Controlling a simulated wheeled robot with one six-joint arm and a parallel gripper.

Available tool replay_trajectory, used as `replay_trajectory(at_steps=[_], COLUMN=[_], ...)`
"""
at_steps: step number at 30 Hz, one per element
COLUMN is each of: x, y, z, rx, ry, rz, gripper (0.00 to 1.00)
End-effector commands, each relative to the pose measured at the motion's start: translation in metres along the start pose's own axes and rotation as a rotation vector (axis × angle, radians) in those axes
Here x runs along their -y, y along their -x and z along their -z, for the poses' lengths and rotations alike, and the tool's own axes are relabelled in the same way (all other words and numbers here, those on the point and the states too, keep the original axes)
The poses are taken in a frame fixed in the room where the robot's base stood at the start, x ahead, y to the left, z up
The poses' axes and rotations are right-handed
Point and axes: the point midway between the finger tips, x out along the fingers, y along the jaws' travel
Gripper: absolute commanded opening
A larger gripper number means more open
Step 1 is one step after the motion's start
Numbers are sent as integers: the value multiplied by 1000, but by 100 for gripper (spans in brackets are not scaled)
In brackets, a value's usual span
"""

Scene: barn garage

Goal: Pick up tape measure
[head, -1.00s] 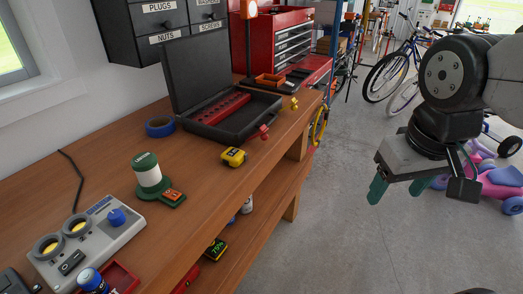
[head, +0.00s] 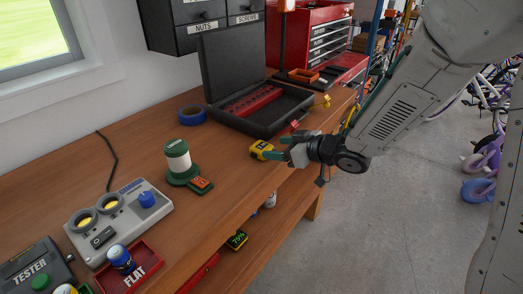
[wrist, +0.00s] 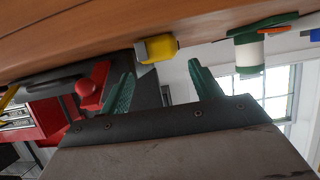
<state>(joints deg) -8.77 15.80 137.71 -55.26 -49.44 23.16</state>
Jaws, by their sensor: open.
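The yellow and black tape measure (head: 262,150) lies on the wooden workbench near its front edge, in front of the open black case. In the wrist view, where the picture is turned over, the tape measure (wrist: 157,48) shows just beyond and between the two green fingertips. My gripper (head: 283,155) is open and reaches in from the bench's front side at about bench-top height. Its fingers (wrist: 160,82) are apart with nothing between them. In the head view the gripper is close to the tape measure; I cannot tell whether it touches.
A grey control box (head: 118,220) stands nearer. Open floor lies right of the bench.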

Motion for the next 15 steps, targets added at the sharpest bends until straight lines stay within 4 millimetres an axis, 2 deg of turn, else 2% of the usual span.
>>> replay_trajectory(at_steps=[15], x=[0], y=[-66], z=[-2], rx=[-6], ry=[-1], rz=[14], gripper=[64])
